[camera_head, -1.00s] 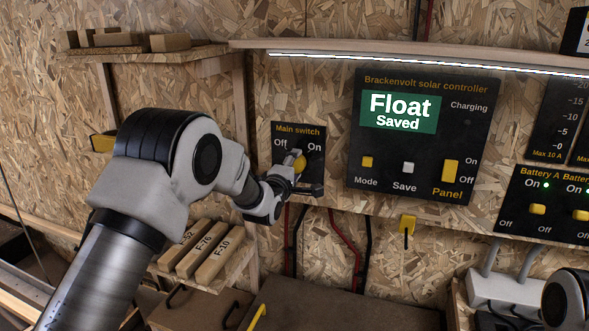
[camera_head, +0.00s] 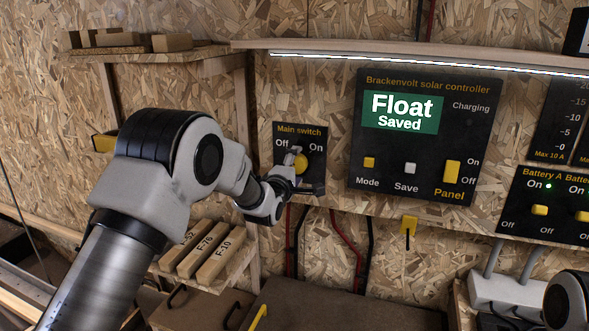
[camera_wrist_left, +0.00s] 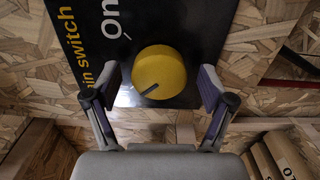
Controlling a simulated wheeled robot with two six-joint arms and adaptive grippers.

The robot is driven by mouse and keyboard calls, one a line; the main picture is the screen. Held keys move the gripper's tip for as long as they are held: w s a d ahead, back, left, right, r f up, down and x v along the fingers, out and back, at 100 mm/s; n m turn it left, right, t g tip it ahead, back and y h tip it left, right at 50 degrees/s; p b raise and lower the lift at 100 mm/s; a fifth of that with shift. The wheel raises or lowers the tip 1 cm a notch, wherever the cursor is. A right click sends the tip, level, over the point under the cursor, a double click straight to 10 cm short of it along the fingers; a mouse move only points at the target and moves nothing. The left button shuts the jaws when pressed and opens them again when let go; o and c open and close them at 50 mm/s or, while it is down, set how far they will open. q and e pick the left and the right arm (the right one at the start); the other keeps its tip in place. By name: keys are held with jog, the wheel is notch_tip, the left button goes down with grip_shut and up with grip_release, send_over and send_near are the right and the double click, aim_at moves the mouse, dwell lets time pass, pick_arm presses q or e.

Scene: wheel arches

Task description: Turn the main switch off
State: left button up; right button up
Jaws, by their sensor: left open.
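The main switch panel (camera_head: 313,180) is a black plate on the chipboard wall, with Off at upper left and On at upper right. Its round yellow knob (camera_head: 301,163) shows large in the left wrist view (camera_wrist_left: 162,68). There, a dark mark on the knob points to the lower left of the picture, away from the On label. My left gripper (camera_head: 297,171) is at the panel. In the wrist view its open fingers (camera_wrist_left: 159,84) stand on either side of the knob, with visible gaps. The fingers partly cover the knob in the head view.
The solar controller (camera_head: 423,140) reads "Float Saved" to the right of the switch. A battery panel (camera_head: 555,220) is farther right. Part of my right arm shows at lower right.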

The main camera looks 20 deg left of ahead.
pick_arm(q)
jog(key=s, duration=1.2)
jog(key=shift+a, duration=0.2)
jog(key=s+a+f+m+g, duration=0.1)
jog(key=s+f+g, duration=0.45)
jog(key=f, duration=0.95)
jog(key=s+f+g, duration=0.2)
jog(key=s+f, duration=0.6)
jog(key=f, duration=0.8)
jog(key=s+f+m+g, duration=0.3)
jog(key=s+m, duration=0.2)
jog(key=s, duration=0.5)
jog(key=s+f+m+g, duration=0.3)
jog(key=s+m, duration=0.3)
jog(key=s, duration=0.4)
jog(key=s+f+m+g+p, duration=0.1)
jog(key=s+f+m+g, duration=0.3)
jog(key=s, duration=0.5)
jog(key=shift+s+a+m+g, duration=0.2)
jog(key=shift+s+m+g, duration=0.2)
jog(key=shift+m, duration=0.3)
